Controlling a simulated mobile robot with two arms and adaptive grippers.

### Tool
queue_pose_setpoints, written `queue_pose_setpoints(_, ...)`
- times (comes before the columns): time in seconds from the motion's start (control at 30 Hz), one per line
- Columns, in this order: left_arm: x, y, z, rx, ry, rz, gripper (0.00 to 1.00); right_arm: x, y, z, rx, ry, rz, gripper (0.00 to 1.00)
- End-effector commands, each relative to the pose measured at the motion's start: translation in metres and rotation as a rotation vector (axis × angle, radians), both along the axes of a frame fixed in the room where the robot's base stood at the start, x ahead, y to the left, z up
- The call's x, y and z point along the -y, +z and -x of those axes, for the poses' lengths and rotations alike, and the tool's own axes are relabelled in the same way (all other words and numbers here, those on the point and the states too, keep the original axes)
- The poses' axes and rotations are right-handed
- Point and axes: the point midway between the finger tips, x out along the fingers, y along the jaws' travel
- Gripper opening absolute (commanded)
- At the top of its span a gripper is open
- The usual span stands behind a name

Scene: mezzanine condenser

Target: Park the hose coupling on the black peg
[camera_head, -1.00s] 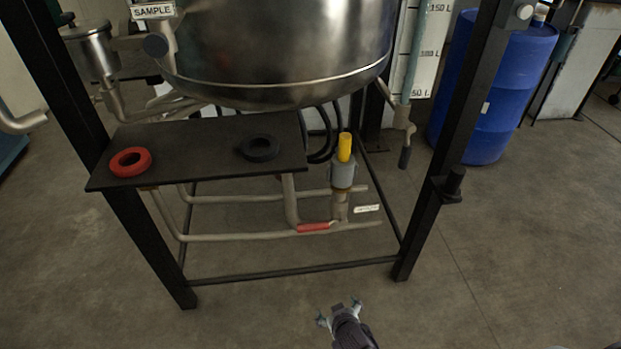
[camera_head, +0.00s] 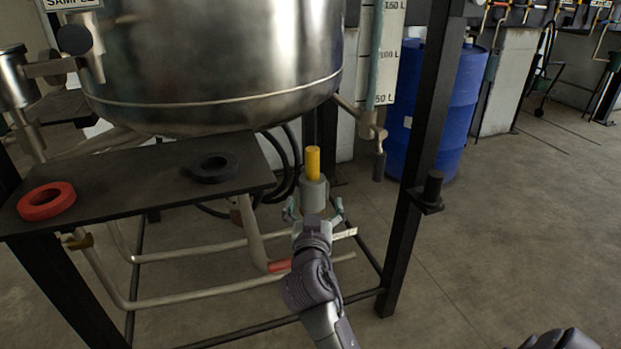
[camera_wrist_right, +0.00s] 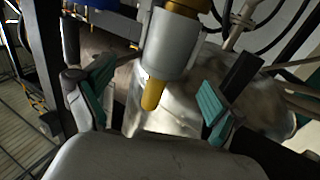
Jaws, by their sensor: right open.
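In the right wrist view the grey sleeve (camera_wrist_right: 171,45) lies ahead between the open teal-padded fingers (camera_wrist_right: 154,96), with a gap visible on both sides. The black peg (camera_head: 433,187) stands upright and empty on a small bracket on the right frame post. My left gripper is not in view.
The dark shelf (camera_head: 130,200) holds a red ring (camera_head: 46,201) and a black ring (camera_head: 214,168). The steel vessel (camera_head: 215,60) hangs above. The black frame post (camera_head: 418,130) and a blue drum (camera_head: 440,100) stand right. Floor right of the post is clear.

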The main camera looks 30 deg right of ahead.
Motion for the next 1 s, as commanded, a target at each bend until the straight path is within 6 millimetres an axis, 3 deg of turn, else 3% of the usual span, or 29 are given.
queue_pose_setpoints(0.6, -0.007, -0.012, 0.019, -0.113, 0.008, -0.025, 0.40, 0.036, 0.003, -0.061, -0.002, 0.002, 0.001, 0.94)
queue_pose_setpoints(0.9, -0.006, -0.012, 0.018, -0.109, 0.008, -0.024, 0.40, 0.038, 0.003, -0.064, -0.002, 0.002, 0.000, 0.94)
queue_pose_setpoints(1.0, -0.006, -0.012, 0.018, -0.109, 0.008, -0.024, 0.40, 0.038, 0.003, -0.064, -0.002, 0.002, 0.000, 0.77)
